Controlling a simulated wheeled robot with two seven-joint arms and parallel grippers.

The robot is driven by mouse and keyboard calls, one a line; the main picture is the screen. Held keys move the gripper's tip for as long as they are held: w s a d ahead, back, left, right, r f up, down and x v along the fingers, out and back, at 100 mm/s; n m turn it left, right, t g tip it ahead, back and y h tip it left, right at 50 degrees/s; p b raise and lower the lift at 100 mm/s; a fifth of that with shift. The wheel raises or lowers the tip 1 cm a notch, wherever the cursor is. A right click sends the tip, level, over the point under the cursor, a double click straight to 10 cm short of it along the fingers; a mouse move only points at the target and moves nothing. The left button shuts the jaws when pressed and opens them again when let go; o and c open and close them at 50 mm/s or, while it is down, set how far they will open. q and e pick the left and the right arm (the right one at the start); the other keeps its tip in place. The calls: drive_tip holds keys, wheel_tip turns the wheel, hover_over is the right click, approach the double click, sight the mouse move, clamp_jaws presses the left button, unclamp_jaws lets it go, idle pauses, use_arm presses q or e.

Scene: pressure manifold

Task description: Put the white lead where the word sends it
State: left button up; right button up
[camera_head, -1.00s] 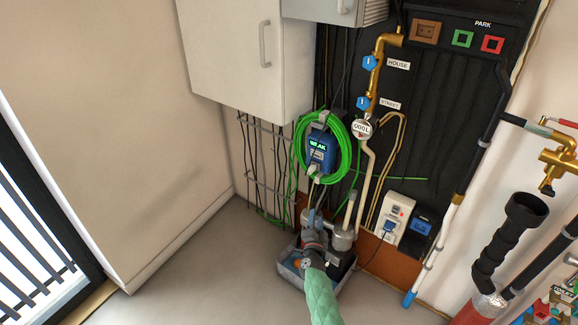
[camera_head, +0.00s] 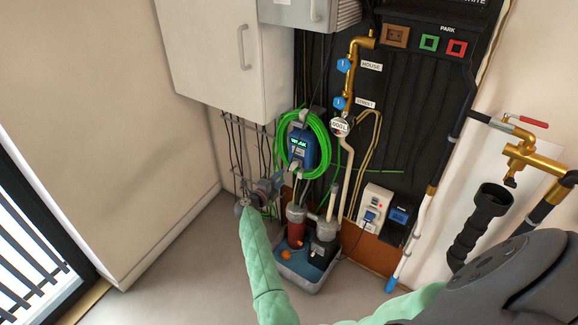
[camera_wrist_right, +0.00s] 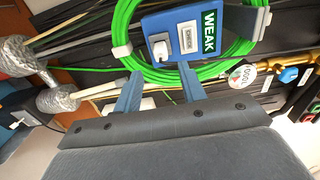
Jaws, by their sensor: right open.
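The blue box (camera_head: 303,146) on the black panel has a lit display that seems to read WEAK; the word is clear in the right wrist view (camera_wrist_right: 209,31). A white plug (camera_head: 295,165) sits at the lower part of the box, and it also shows in the right wrist view (camera_wrist_right: 160,49). I cannot trace a white lead away from it. The green coil (camera_head: 326,150) hangs around the box. My right gripper (camera_head: 276,183) is left of and below the box. Its blue fingers (camera_wrist_right: 160,90) are apart and empty, near the box. My left gripper is not in view.
Brown (camera_head: 396,36), green (camera_head: 429,43) and red (camera_head: 457,48) square sockets sit by the PARK label. Pump cylinders stand in a grey tray (camera_head: 300,283) on the floor. A white cabinet (camera_head: 222,70) hangs upper left.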

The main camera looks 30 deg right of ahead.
sight(290, 169)
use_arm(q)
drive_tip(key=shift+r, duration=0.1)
use_arm(e)
drive_tip(key=shift+d, duration=0.15)
drive_tip(key=b+x, duration=0.1)
drive_tip(key=x, duration=0.6)
drive_tip(key=shift+b, duration=0.35)
drive_tip(key=shift+x, duration=0.95)
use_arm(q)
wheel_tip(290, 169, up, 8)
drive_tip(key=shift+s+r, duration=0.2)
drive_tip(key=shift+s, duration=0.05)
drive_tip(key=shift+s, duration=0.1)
use_arm(e)
clamp_jaws()
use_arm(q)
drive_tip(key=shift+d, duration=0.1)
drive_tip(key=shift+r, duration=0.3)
use_arm(e)
drive_tip(key=shift+v, duration=1)
